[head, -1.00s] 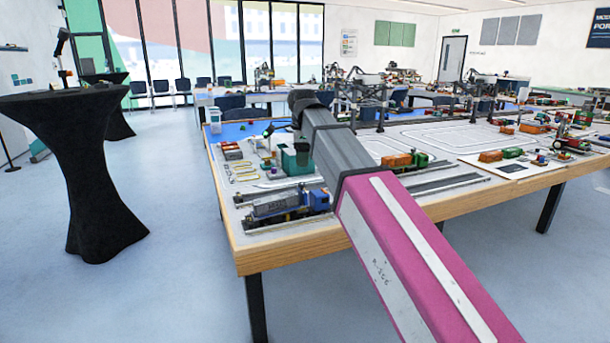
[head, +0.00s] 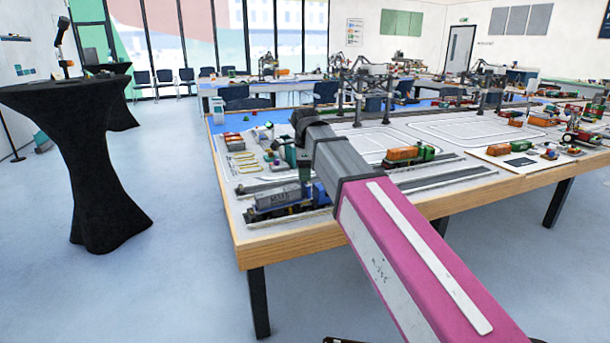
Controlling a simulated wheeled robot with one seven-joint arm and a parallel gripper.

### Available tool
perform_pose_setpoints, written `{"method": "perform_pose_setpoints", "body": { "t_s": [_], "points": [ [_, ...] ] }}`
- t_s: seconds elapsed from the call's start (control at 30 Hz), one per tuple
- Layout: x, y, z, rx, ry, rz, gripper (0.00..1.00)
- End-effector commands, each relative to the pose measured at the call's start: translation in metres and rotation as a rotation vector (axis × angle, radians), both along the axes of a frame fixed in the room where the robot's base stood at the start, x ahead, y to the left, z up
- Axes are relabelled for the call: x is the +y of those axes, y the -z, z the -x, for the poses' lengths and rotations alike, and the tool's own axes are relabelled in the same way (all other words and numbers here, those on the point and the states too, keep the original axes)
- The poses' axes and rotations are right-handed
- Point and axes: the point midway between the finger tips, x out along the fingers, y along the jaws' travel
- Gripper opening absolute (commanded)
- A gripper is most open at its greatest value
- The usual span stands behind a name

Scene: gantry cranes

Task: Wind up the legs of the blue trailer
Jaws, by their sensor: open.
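A blue vehicle with a grey load (head: 279,199) stands near the front left edge of the model table in the head view. Its blue cab (head: 320,194) is at the right end, partly behind my arm. It may be the blue trailer; I cannot tell where a trailer ends and the cab begins. Any legs or crank are too small to make out. My arm, pink and grey, reaches from the lower right over the table, its dark joint above and behind the vehicle.
The model table (head: 300,243) has a wooden front edge. An orange and green train (head: 410,155) stands right of my arm. Small gantry cranes (head: 358,85) stand farther back. A black-draped high table (head: 95,160) is at left, with open floor between.

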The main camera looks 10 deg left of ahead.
Motion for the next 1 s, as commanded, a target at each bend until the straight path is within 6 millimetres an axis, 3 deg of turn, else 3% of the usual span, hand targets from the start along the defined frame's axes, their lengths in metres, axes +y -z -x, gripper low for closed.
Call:
{"method": "perform_pose_setpoints", "body": {
  "t_s": [0.43,0.47,0.6,1.0],
  "points": [
    [0.0001,0.0097,-0.0004,0.000,0.000,0.000,0.53],
    [0.0001,0.0096,-0.0004,0.000,0.000,0.000,0.46],
    [0.0001,0.0095,-0.0004,0.000,0.000,0.000,0.03],
    [0.0001,0.0094,-0.0006,0.004,-0.050,0.002,0.03]
  ]
}}
